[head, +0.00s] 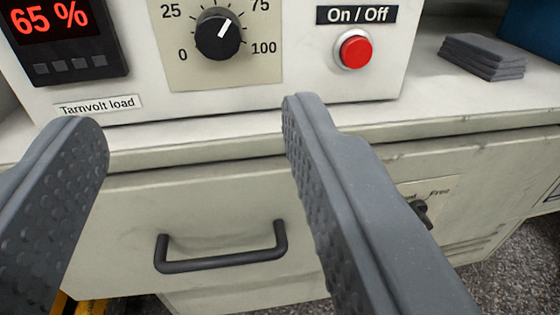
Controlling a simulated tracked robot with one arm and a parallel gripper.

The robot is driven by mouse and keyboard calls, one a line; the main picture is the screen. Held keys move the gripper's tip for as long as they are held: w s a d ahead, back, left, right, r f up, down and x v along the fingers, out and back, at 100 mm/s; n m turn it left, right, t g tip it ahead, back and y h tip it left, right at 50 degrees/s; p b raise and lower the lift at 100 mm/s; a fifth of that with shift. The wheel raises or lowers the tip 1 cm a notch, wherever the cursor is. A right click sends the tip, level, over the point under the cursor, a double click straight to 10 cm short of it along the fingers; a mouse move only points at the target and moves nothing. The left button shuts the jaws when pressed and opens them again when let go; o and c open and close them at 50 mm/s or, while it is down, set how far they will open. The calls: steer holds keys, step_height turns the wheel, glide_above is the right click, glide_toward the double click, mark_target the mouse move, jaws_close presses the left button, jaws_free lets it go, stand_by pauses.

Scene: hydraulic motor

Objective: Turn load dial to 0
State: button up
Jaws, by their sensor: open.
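The load dial (217,35) is a black round knob with a white pointer line, on a beige scale plate marked 0, 25, 75 and 100. Its pointer leans up and to the right, between the top and the 75 mark. The red display (49,18) at the upper left reads 65 %. A label below it says "Tarnvolt load" (98,106). My gripper (190,125) is open and empty, its two grey dimpled fingers wide apart. The fingertips appear below the dial in the picture, in front of the bench edge, and do not touch the dial.
A red On / Off button (355,51) sits right of the dial on the same white box. Folded grey cloths (482,56) lie on the bench at right. Below are a drawer with a black handle (222,254) and a small black knob (420,213) partly behind the right finger.

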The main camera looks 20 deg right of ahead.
mark_target(218, 44)
steer(key=b+x, duration=0.1)
steer(key=x, duration=0.3)
steer(key=b+x, duration=0.1)
steer(key=x, duration=0.3)
steer(key=f+x, duration=0.1)
steer(key=x, duration=0.4)
steer(key=shift+d+b, duration=0.25)
steer(key=shift+b, duration=0.15)
steer(key=c, duration=1)
